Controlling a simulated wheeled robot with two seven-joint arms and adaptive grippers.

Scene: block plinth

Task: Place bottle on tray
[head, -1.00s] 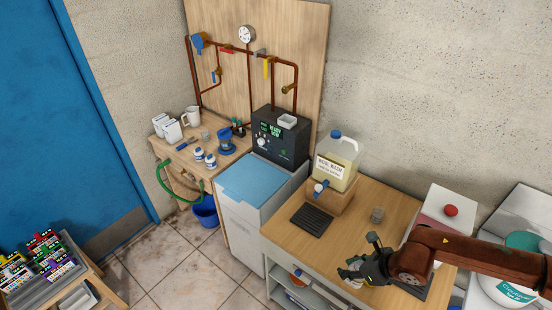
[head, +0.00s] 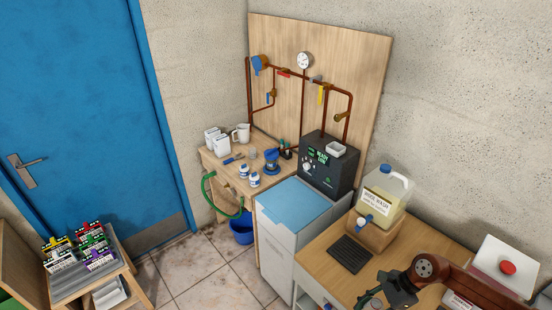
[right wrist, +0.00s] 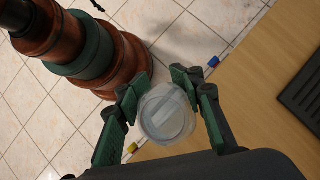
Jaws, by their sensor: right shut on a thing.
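My right gripper (head: 386,294) is at the bottom right of the head view, over the front part of the wooden counter. In the right wrist view its green fingers (right wrist: 160,92) are shut on a clear, round bottle (right wrist: 168,114) with a greyish top, seen from above. The bottle shows only partly in the head view (head: 373,303). A dark ribbed tray (head: 349,254) lies on the counter in front of the jug stand, with nothing on it. Its edge shows at the right of the wrist view (right wrist: 303,100). My left gripper is not in view.
A wool wash jug (head: 384,192) stands on a wooden block (head: 374,233) behind the tray. A white box with a red button (head: 508,267) is at the right. A blue-topped white cabinet (head: 290,240) stands left of the counter (head: 318,245). Two small white bottles (head: 254,179) stand on the far bench.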

